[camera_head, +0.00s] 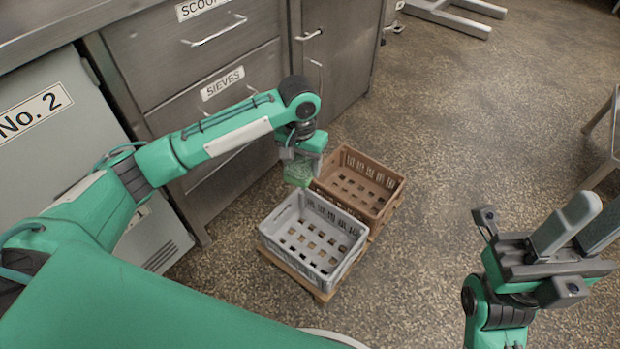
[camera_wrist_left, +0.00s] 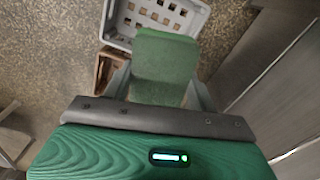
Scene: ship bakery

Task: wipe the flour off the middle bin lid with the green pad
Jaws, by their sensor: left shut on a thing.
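The green pad (camera_head: 298,174) is held in my left gripper (camera_head: 302,163), above the floor by the drawer cabinet. In the left wrist view the pad (camera_wrist_left: 165,62) sits between the two fingers of the left gripper (camera_wrist_left: 160,90), which is shut on it. Beyond the pad, the wrist view shows a crate and floor. My right gripper (camera_head: 580,225) is at the right of the head view, its two grey fingers apart with nothing visible between them. No bin lid and no flour can be made out in either view.
A grey crate (camera_head: 277,238) and a brown crate (camera_head: 392,186) stand on a low wooden base (camera_head: 321,296), close below the pad. A steel cabinet (camera_head: 345,60) with drawers and a grey No. 2 unit (camera_head: 60,150) flank my left arm.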

